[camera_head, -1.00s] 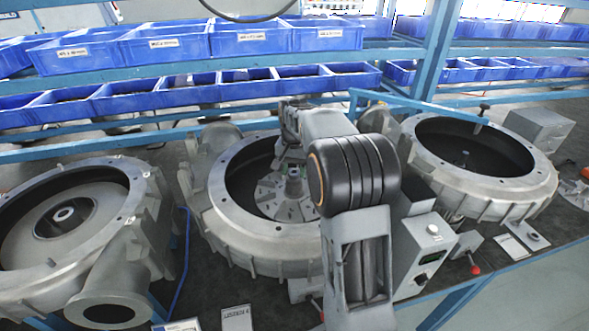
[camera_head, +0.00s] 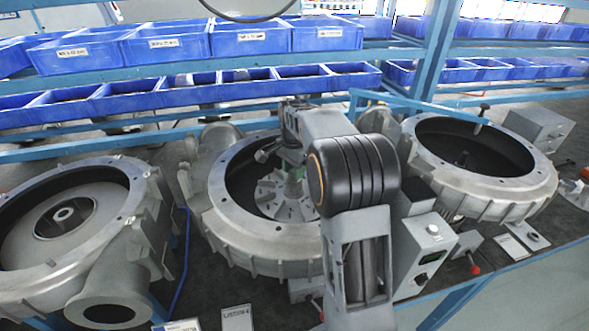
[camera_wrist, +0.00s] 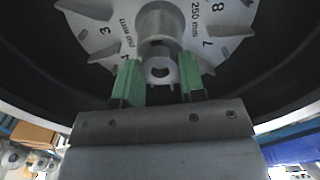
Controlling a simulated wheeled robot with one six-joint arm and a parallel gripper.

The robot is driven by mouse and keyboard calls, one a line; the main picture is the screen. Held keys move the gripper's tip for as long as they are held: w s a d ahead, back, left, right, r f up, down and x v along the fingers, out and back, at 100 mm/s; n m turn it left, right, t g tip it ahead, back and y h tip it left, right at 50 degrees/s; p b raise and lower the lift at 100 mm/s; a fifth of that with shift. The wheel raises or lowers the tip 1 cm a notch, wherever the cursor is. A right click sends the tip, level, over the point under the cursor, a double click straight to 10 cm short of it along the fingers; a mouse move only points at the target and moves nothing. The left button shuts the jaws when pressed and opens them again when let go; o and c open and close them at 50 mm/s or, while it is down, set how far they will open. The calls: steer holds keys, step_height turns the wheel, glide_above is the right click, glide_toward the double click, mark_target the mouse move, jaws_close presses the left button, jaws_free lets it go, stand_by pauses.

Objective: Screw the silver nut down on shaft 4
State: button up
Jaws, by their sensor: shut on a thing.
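My gripper (camera_wrist: 162,82) has green fingertips shut on the silver nut (camera_wrist: 160,70), which shows its hole between them in the wrist view. The nut lines up with a round grey hub (camera_wrist: 160,22) at the middle of a numbered grey disc (camera_wrist: 103,47). I cannot tell how far the nut is onto the shaft, and the thread is hidden. In the head view my gripper (camera_head: 292,178) reaches down into the middle blower housing (camera_head: 262,250), above the disc. The nut is too small to make out there.
A grey control box (camera_head: 425,250) stands right of the middle housing. The middle housing's wall surrounds my gripper. Blue bins (camera_head: 250,38) line the rack behind.

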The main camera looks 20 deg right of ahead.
steer(key=m, duration=0.8)
steer(key=shift+m, duration=0.3)
steer(key=m, duration=0.9)
steer(key=shift+m, duration=0.4)
steer(key=o, duration=0.7)
